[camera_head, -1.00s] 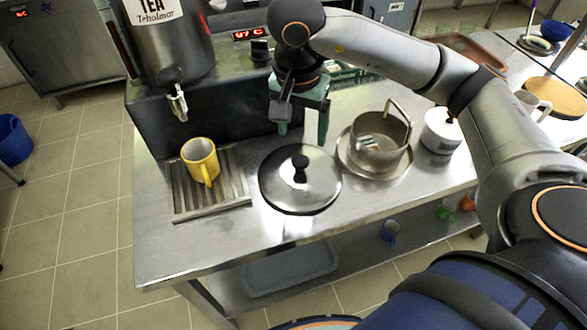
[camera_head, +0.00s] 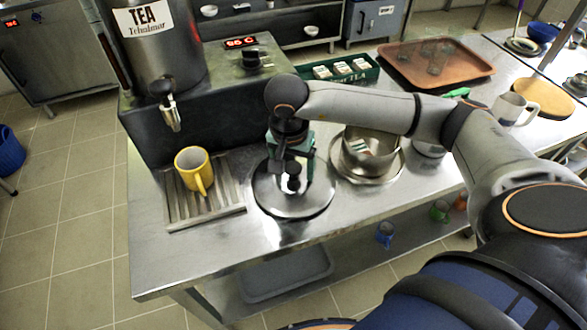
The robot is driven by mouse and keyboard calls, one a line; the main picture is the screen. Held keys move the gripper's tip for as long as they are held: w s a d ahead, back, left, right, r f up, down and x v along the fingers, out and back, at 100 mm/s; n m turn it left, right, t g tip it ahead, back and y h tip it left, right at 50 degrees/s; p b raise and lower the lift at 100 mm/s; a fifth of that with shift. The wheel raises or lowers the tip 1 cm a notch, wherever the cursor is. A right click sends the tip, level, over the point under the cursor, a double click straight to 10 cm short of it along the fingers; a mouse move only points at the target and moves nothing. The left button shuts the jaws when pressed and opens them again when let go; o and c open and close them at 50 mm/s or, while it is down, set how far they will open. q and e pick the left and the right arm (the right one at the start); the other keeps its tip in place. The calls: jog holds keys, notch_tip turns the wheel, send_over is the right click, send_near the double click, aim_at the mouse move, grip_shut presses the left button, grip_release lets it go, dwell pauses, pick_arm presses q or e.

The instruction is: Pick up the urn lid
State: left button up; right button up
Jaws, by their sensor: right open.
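The urn lid (camera_head: 304,206) is a round, shiny metal disc with a black knob (camera_head: 294,183). It lies flat on the steel counter, between the drip grate and the metal pot. My right gripper (camera_head: 291,180) is directly over the lid, pointing down. Its jaws are open, with the knob showing between or just in front of the fingers; I cannot tell exactly how deep it sits. The gripper hides the far part of the lid. My left gripper is not in view.
A yellow mug (camera_head: 194,171) stands on the slatted drip grate (camera_head: 222,197) at left. The tea urn (camera_head: 160,55) stands behind. A metal pot (camera_head: 366,160) on a saucer-like plate is close right of the lid. A brown tray (camera_head: 437,62) and green crate (camera_head: 345,77) lie farther back.

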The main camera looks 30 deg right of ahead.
grip_shut()
dwell(0.6)
